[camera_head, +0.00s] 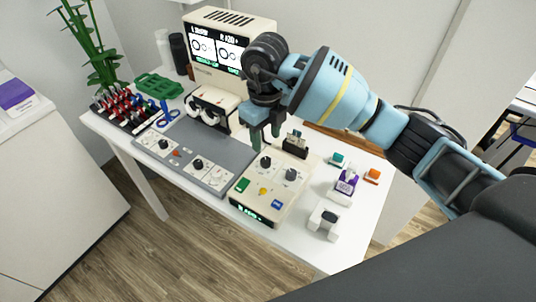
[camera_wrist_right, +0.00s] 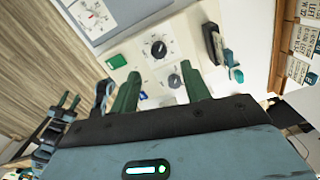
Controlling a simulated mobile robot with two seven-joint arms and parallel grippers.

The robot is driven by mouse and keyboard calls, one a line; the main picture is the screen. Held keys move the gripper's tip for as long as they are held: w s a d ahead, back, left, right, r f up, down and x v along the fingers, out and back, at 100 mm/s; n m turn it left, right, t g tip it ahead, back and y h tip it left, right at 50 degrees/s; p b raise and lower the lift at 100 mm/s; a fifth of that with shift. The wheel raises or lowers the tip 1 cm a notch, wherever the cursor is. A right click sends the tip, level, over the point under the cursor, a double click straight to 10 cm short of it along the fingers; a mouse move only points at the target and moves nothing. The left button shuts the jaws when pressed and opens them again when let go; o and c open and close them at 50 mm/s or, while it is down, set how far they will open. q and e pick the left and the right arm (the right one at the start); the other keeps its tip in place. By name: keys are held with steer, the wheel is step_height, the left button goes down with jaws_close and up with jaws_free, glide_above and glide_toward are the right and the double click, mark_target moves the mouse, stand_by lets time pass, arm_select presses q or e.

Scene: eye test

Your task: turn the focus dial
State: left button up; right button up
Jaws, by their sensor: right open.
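A beige control box (camera_head: 262,215) on the white table carries a black dial (camera_head: 265,162) and a dark grey dial (camera_head: 291,175); its labels are too small to read, so I cannot tell which is the focus dial. My right gripper (camera_head: 265,138) is open and empty, with green fingers pointing down above the box's back edge. In the right wrist view its fingertips (camera_wrist_right: 160,70) are apart; the grey dial (camera_wrist_right: 175,80) shows between them and the black dial (camera_wrist_right: 158,48) lies beyond. Neither dial is held.
A grey panel (camera_head: 222,148) with two more dials lies left of the box. A beige machine with a screen (camera_head: 216,54) stands behind. Small coloured items, including a purple one (camera_head: 347,181), stand right of the box. A rack of red tools (camera_head: 120,106) sits at far left.

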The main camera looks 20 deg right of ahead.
mark_target(266, 160)
step_height(266, 160, down, 6)
steer(key=shift+f, duration=0.9)
arm_select(q)
steer(key=shift+s+f, duration=0.2)
steer(key=shift+s, duration=0.15)
steer(key=shift+w, duration=0.1)
arm_select(e)
steer(key=shift+c, duration=0.2)
